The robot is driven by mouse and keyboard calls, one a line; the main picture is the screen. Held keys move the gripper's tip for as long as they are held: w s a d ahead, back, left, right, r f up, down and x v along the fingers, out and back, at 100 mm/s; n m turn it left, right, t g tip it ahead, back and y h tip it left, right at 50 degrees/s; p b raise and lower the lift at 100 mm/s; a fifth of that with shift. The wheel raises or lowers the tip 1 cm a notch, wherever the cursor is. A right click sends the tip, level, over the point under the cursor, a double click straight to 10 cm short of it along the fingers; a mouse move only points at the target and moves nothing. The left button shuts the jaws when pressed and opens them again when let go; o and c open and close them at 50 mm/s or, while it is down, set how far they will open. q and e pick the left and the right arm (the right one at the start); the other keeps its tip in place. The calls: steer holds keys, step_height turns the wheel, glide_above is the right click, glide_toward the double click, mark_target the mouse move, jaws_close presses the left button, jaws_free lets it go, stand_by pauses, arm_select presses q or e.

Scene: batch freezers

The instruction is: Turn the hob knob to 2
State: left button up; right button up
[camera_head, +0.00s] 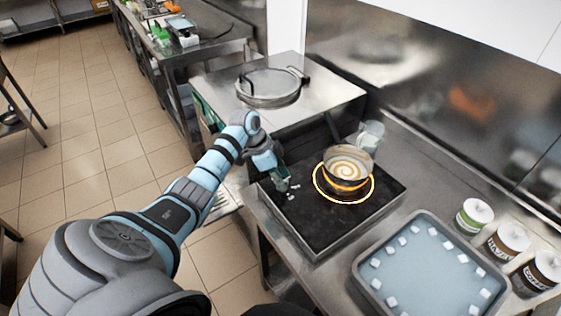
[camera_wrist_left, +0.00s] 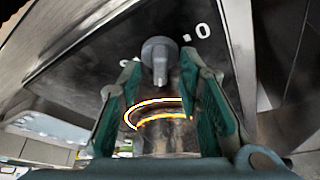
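The hob (camera_head: 325,230) is a dark square plate with a glowing orange ring under a small pot (camera_head: 347,167). My left gripper (camera_head: 279,182) is over the hob's left part, close to white marks (camera_head: 293,189). In the left wrist view, the grey hob knob (camera_wrist_left: 159,58) shows between the fingertips of my left gripper (camera_wrist_left: 160,75), which are spread apart on either side of it. Contact with the knob cannot be told. A white 0 (camera_wrist_left: 203,30) shows to the upper right of the knob; another mark is partly hidden. My right gripper is not in view.
A tray (camera_head: 357,268) with several small white cubes stands on the counter in front of the hob. Several labelled jars (camera_head: 507,242) stand at right. A glass jug (camera_head: 372,134) is behind the pot. A steel unit with a round lid (camera_head: 270,87) stands beyond.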

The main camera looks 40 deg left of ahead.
arm_select(q)
steer(key=v, duration=1.2)
steer(key=shift+w+d, duration=0.1)
